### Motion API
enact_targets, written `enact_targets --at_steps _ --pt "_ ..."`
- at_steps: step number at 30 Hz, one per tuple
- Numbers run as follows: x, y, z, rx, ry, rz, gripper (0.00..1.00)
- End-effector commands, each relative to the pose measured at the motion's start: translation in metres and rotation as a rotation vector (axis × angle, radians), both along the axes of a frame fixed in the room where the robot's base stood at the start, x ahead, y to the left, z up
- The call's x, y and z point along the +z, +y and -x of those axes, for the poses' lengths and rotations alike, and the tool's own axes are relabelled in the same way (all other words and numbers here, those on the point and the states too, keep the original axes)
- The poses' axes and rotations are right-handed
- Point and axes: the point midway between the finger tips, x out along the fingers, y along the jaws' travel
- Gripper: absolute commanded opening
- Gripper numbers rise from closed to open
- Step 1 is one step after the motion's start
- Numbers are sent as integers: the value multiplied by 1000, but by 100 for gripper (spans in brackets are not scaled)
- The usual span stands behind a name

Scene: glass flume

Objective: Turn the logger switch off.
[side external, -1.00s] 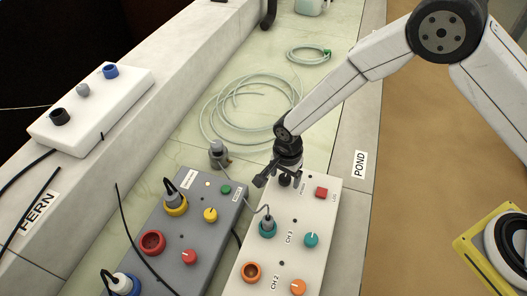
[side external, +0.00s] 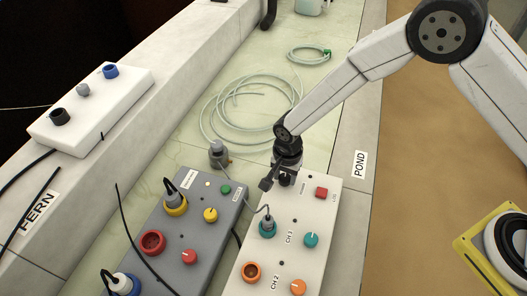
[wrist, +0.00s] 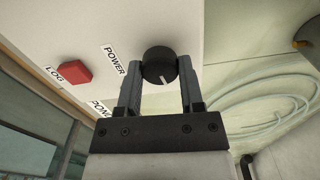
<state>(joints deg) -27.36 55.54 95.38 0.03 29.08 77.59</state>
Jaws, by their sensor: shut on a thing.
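The white control box (side external: 262,215) has a black round knob (wrist: 158,62) at its far end, beside the POWER label (wrist: 115,60). The knob has a white pointer mark, which in the wrist view faces down and slightly right, towards my gripper. My gripper (wrist: 159,68) is shut on this knob, one finger on each side. In the side view my gripper (side external: 280,183) is over the box's far end and mostly hides the knob. A red square button (wrist: 75,72) labelled LOG sits beside it; it also shows in the side view (side external: 321,193).
A grey box (side external: 215,215) with coloured knobs and plugs stands left of the white one. Coiled clear tubing (side external: 245,100) lies behind. A white box (side external: 95,110) sits on the left ledge.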

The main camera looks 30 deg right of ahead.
Motion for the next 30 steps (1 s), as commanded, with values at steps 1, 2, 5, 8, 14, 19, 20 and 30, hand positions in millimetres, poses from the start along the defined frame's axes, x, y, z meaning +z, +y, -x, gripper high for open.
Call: enact_targets --at_steps 1,2,5,8,14,19,20,30 --pt "0 0 -1 35 -1 0 0" --pt "0 0 -1 59 -1 0 0" --pt "0 0 -1 141 -1 0 0" --pt "0 0 -1 233 -1 0 0" --pt "1 0 -1 423 -1 0 0" --pt "1 0 -1 584 -1 0 0" --pt "1 0 -1 612 -1 0 0" --pt "1 0 -1 935 -2 1 0"
